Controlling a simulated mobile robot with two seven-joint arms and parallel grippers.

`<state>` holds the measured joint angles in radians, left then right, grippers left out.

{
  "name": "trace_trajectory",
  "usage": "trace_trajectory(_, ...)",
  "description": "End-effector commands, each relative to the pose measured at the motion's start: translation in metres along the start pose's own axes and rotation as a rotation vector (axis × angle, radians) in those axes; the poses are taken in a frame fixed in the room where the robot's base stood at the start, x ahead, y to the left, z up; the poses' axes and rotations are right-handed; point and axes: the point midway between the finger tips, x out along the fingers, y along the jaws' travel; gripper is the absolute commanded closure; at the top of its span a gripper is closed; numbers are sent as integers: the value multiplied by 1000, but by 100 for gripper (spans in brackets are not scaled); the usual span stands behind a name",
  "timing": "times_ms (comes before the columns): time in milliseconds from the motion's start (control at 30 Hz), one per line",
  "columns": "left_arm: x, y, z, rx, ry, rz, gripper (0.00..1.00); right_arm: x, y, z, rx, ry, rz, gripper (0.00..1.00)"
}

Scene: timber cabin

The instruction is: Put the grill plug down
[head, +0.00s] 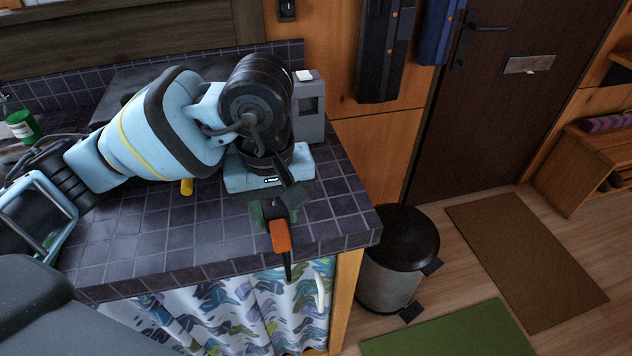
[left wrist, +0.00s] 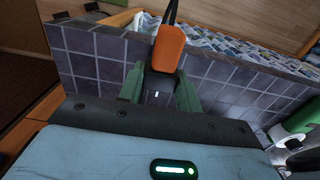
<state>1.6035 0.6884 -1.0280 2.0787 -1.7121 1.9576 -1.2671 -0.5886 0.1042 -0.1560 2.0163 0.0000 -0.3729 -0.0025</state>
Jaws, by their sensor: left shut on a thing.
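The grill plug (head: 280,236) is orange with a dark cord. My left gripper (head: 274,212) is shut on it and points down over the front right part of the tiled counter (head: 345,215). The cord drops below the plug past the counter's front edge in the head view. In the left wrist view the plug (left wrist: 169,48) sits between the green fingers of my left gripper (left wrist: 160,88), with tiles behind it. I cannot tell whether the plug touches the counter. My right gripper is not in view.
A grey box (head: 309,108) stands at the back right of the counter. A small yellow thing (head: 187,187) shows under my left arm, and a green container (head: 22,126) is at the far left. A lidded bin (head: 390,275) stands on the floor right of the counter. The front tiles look clear.

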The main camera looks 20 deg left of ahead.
Motion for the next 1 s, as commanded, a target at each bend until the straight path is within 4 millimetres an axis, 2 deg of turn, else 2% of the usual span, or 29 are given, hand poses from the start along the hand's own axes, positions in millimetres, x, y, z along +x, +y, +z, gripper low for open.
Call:
trace_trajectory(300,4,40,-50,-3,0,1,89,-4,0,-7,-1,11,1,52)
trace_trajectory(600,9,71,-90,-1,0,1,89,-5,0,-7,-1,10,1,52)
trace_trajectory(800,11,80,-103,1,1,1,89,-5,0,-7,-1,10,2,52)
trace_trajectory(1000,12,81,-105,1,1,1,89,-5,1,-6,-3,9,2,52)
